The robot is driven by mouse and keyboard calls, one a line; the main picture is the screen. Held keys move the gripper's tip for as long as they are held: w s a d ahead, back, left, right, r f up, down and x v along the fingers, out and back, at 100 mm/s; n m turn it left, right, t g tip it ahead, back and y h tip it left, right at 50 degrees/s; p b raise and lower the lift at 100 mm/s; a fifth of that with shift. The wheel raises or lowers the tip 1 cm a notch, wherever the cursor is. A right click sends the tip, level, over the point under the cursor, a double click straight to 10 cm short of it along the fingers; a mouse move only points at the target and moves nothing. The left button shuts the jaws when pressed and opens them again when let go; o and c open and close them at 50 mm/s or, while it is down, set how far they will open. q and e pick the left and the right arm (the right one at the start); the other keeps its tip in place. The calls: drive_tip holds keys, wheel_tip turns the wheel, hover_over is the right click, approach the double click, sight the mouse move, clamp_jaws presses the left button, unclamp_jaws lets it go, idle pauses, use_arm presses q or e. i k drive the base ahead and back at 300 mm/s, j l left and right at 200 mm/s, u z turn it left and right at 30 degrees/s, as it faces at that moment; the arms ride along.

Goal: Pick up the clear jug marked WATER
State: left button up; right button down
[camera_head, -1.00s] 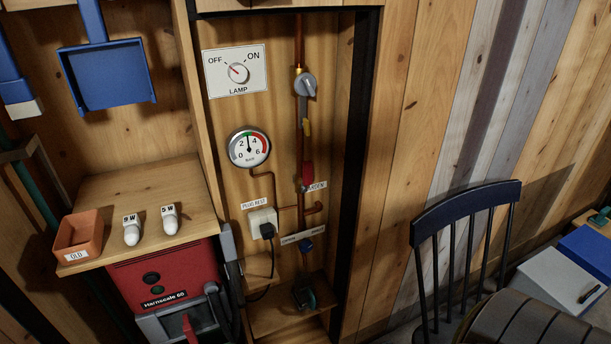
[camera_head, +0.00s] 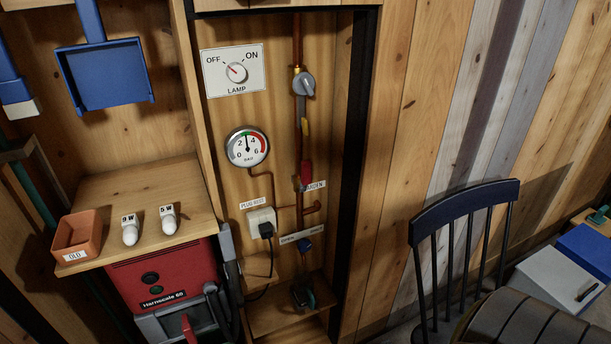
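I see no clear jug marked WATER in the head view. Neither of my grippers can be made out in this view. The spaces below the shelf and behind the chair are partly hidden.
A wooden shelf (camera_head: 105,197) at left holds an orange tray (camera_head: 77,235) marked OLD and two white bulbs. Below is a red machine (camera_head: 160,272). A wall recess holds a LAMP switch (camera_head: 235,71), gauge (camera_head: 247,147) and pipe valves. A dark chair (camera_head: 463,212) stands right, near boxes (camera_head: 556,280).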

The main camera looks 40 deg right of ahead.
sight(304, 284)
drive_tip(key=z, duration=1.25)
